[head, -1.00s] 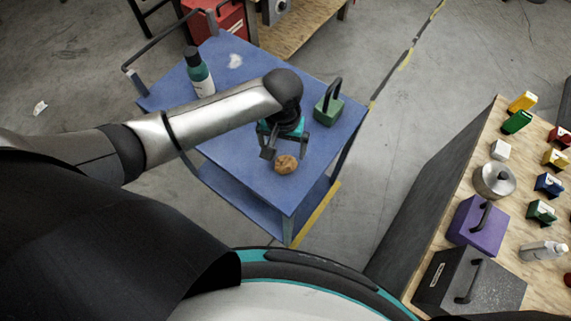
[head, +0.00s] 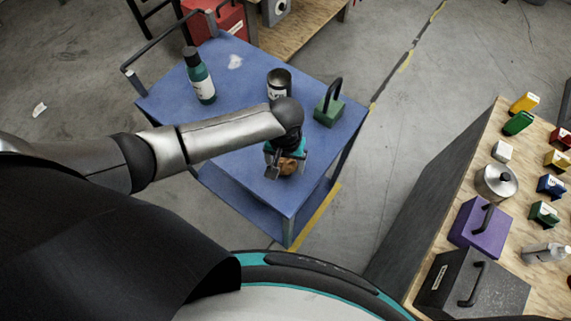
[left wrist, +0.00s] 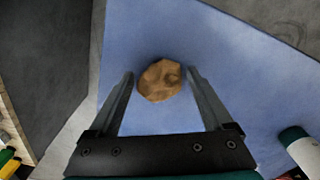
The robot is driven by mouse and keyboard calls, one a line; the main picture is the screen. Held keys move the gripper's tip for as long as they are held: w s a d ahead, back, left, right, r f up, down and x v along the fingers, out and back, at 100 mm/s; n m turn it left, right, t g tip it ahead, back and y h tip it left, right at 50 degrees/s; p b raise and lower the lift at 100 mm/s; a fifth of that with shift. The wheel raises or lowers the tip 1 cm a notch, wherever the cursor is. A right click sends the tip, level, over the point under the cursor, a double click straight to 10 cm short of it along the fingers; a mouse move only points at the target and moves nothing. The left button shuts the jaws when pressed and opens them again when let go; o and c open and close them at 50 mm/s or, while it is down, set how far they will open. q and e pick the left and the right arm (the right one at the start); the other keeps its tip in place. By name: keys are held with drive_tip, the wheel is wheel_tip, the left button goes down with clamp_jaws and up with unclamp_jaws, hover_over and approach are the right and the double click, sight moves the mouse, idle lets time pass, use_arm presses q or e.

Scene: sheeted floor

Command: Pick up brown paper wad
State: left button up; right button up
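The brown paper wad (head: 287,166) lies on the blue cart top (head: 230,165) near its front corner, partly hidden by my left gripper in the head view. In the left wrist view the crumpled wad (left wrist: 160,80) shows between the tips of the two fingers. My left gripper (head: 286,170) is open, with one finger on each side of the wad. My right gripper is not in view.
On the cart stand a teal bottle (head: 200,78), a metal can (head: 279,83) and a green block with a black handle (head: 328,110). A wooden table (head: 510,235) at the right holds a purple box (head: 478,228), a metal pot (head: 496,182) and several small coloured items.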

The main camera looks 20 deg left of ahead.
use_arm(q)
drive_tip(key=c, duration=1.1)
drive_tip(key=shift+c, duration=0.2)
